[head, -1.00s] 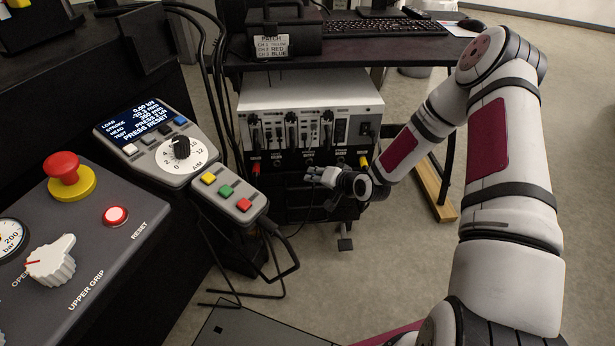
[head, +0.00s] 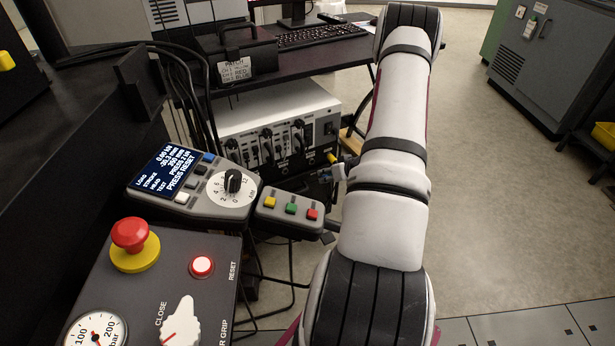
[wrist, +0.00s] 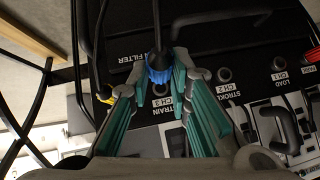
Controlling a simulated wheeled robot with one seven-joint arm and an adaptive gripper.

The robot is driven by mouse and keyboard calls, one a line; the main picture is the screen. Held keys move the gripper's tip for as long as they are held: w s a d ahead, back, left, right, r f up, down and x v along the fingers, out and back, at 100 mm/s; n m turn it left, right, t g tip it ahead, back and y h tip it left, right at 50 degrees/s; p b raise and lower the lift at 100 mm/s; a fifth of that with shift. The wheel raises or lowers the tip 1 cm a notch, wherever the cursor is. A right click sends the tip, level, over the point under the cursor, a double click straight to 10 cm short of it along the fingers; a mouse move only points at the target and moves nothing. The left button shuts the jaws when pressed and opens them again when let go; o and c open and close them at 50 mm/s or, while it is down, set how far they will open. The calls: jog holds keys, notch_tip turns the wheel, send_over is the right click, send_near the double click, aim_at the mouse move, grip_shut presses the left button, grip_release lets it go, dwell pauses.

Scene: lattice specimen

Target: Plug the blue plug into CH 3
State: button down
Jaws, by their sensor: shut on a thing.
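In the wrist view the blue plug (wrist: 157,70) is held between the teal-padded fingers of my gripper (wrist: 160,78), which is shut on it. Its dark cable runs up out of the picture. In the head view my arm hides the gripper and plug at the white-topped unit (head: 270,107).
A yellow plug (head: 333,158) sticks out near the unit's right end. Black handles (wrist: 280,125) stand out from the panel. The button pendant (head: 290,208) and the console with the red stop button (head: 130,235) are in front. Open floor (head: 500,200) lies to the right.

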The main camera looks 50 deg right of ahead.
jog(key=w, duration=0.1)
jog(key=w+d, duration=0.1)
jog(key=w, duration=0.1)
jog(key=shift+w+d+b, duration=0.35)
jog(key=shift+w+d, duration=0.1)
jog(key=shift+w, duration=0.3)
jog(key=c, duration=2.3)
grip_release()
grip_shut()
jog(key=shift+w+d+p, duration=0.35)
jog(key=shift+w+p, duration=0.05)
jog(key=shift+w, duration=0.45)
jog(key=o, duration=0.9)
grip_release()
jog(key=shift+o, duration=0.6)
jog(key=o, duration=0.4)
jog(key=shift+c, duration=0.2)
